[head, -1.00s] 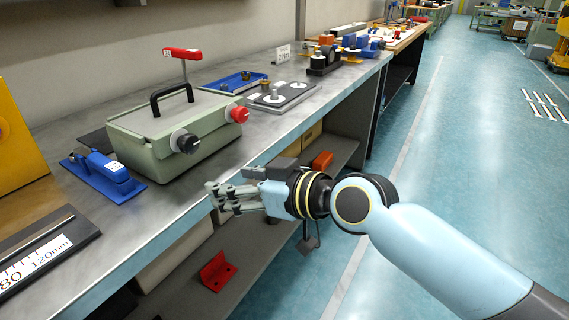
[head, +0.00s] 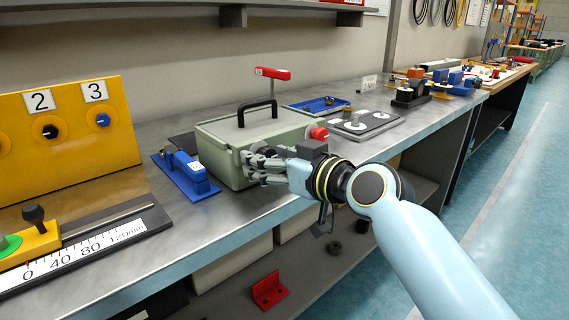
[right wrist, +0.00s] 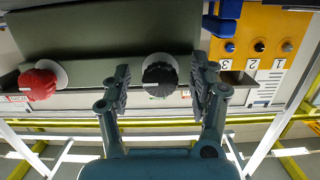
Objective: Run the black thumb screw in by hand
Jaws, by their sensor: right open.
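The green box (head: 222,151) with a black carry handle stands on the steel bench. In the right wrist view the black thumb screw (right wrist: 160,75), a ribbed knob on a pale round washer, is on its front face. The red knob (right wrist: 38,84) is to its left there, and it also shows in the head view (head: 319,133). My right gripper (head: 250,165) is open at the box front and hides the black screw in the head view. In the right wrist view its fingers (right wrist: 160,85) are apart on either side of the screw, with gaps showing. My left gripper is out of view.
A blue clamp block (head: 190,172) stands left of the box. A yellow panel (head: 70,155) with numbered knobs and a ruler slide (head: 85,250) are farther left. A blue tray (head: 315,105) and a grey plate (head: 365,124) lie to the right.

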